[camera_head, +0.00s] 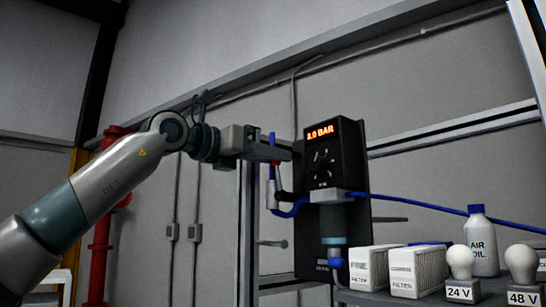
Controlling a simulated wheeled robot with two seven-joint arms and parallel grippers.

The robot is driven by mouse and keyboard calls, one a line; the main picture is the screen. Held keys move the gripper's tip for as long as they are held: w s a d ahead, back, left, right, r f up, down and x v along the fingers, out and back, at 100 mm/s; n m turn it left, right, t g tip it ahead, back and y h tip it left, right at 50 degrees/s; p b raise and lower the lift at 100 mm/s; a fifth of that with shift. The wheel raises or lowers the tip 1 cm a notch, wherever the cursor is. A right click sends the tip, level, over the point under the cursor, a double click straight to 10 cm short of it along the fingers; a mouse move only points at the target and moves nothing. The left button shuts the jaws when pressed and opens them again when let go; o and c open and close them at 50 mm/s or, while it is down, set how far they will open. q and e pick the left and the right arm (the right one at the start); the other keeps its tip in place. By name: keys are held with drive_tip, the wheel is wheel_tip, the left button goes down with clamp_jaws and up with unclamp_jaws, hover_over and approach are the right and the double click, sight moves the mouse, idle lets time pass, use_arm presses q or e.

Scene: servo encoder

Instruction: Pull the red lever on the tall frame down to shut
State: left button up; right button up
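My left gripper (284,152) reaches in from the left at the tall metal frame (249,225), its dark fingers just left of the black gauge panel. The black panel (350,155) carries a lit orange BAR readout. My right gripper is not in view.
A shelf (390,298) at the lower right holds two white filters (368,268), an air oil bottle (480,245) and bulbs marked 24 V (461,264) and 48 V (522,264). A blue hose (425,206) runs right from the panel. A red pipe (100,250) stands at left.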

use_arm(q)
drive_tip(key=shift+s+a+f+b, duration=0.15)
drive_tip(key=shift+a+b, duration=0.1)
drive_tip(key=shift+b, duration=0.15)
drive_tip(key=shift+s+a, duration=0.3)
drive_tip(key=shift+a, duration=0.1)
drive_tip(key=shift+a+f+b, duration=0.1)
drive_tip(key=shift+b, duration=0.35)
drive_tip(key=shift+s+a+f+b, duration=0.2)
drive_tip(key=shift+s+a+b, duration=0.3)
drive_tip(key=shift+a, duration=0.1)
drive_tip(key=shift+f, duration=0.1)
